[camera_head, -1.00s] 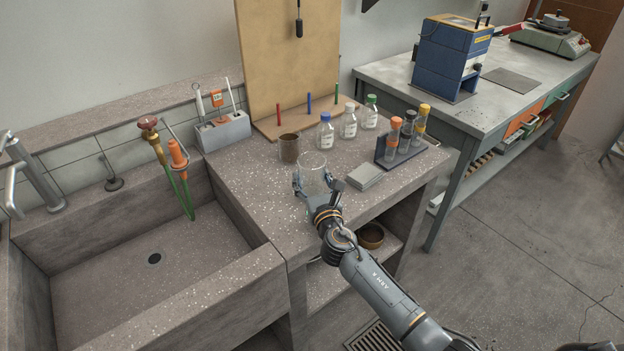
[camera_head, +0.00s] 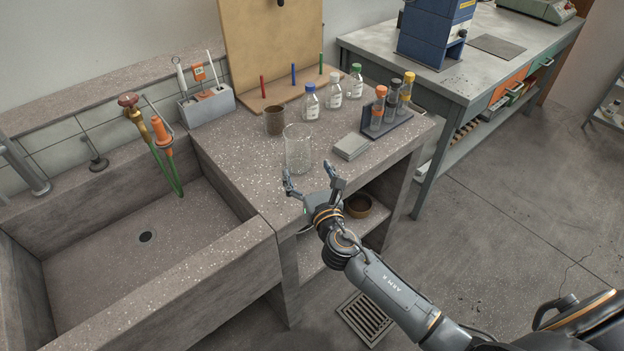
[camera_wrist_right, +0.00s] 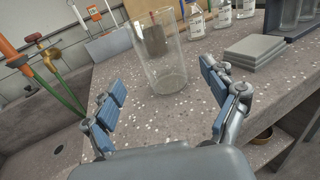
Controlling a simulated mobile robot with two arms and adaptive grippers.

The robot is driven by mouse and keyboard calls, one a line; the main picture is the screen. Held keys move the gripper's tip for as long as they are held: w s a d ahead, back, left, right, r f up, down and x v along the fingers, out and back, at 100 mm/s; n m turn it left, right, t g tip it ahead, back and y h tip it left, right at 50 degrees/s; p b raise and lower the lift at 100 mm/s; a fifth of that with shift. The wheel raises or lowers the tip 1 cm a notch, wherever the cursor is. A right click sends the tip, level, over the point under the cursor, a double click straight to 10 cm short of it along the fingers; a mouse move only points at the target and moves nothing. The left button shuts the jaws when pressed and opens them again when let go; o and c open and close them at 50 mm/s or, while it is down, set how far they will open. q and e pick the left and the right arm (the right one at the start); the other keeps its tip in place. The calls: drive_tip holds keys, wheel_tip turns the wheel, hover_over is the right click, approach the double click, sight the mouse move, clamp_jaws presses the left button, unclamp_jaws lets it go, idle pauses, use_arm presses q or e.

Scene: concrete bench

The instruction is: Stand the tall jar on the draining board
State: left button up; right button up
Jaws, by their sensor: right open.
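The tall jar (camera_head: 298,152), clear glass, stands upright on the speckled concrete draining board (camera_head: 240,150) beside the sink, near its front edge. In the right wrist view the jar (camera_wrist_right: 166,68) stands just beyond the spread fingers, its base on the board. My right gripper (camera_head: 311,177) is open and empty in front of the jar, at the board's front edge, with a small gap between them. My left gripper is not in view.
A brown cup (camera_head: 275,121) stands behind the jar. A stack of grey tiles (camera_head: 351,146) lies to its right, before a tube rack (camera_head: 390,126). Several capped bottles (camera_head: 310,104) stand behind. The sink (camera_head: 150,235) is at left. The board left of the jar is clear.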

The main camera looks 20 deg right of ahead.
drive_tip(key=shift+s+a, duration=0.1)
drive_tip(key=shift+s, duration=1.75)
